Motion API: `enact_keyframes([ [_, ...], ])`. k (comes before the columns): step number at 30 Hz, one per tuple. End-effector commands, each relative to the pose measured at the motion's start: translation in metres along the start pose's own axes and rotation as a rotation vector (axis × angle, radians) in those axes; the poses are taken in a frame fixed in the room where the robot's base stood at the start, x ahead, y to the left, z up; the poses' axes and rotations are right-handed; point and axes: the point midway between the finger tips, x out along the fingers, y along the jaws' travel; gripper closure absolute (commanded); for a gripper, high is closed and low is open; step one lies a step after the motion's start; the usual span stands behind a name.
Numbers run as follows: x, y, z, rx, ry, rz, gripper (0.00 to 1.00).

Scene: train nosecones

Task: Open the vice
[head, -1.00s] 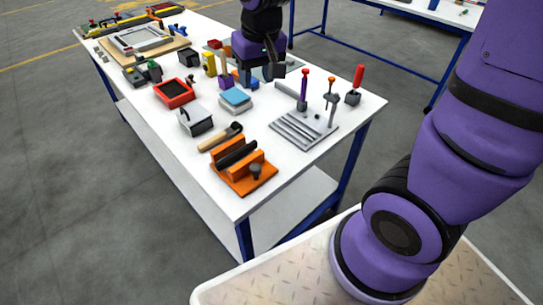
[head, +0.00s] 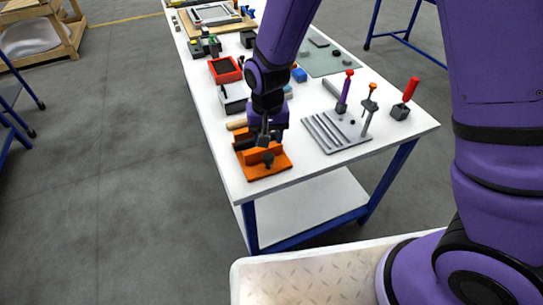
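The orange vice (head: 254,166) sits at the near end of the white table in the head view. It has upright orange jaws on a flat base and a dark knob (head: 268,159) at its near side. My gripper (head: 264,140) points down at the vice, over or just behind its right part, close to the knob. The gripper and wrist hide part of the jaws and what lies between them. I cannot tell whether the gripper touches the vice, or whether its small dark fingers are open or shut.
A grey grooved plate (head: 330,133) with upright tools stands right of the vice. A red-handled tool (head: 405,100) is farther right. A red tray (head: 225,70) and a grey-white box (head: 233,98) lie behind. The white table (head: 300,172) is bare in front.

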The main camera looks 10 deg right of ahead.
Motion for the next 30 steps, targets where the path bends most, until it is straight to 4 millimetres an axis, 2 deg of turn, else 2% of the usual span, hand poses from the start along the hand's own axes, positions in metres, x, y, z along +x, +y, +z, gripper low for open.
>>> enact_keyframes([
  [6, 0.040, 0.001, 0.001, 0.000, -0.004, 0.003, 0.54],
  [13, 0.070, 0.001, 0.000, 0.000, -0.002, 0.002, 0.54],
  [19, 0.081, 0.001, 0.000, 0.000, -0.001, 0.001, 0.54],
  [28, 0.082, 0.001, 0.000, 0.000, 0.000, 0.000, 0.54],
  [30, 0.082, 0.001, 0.000, 0.000, 0.000, 0.000, 0.70],
])
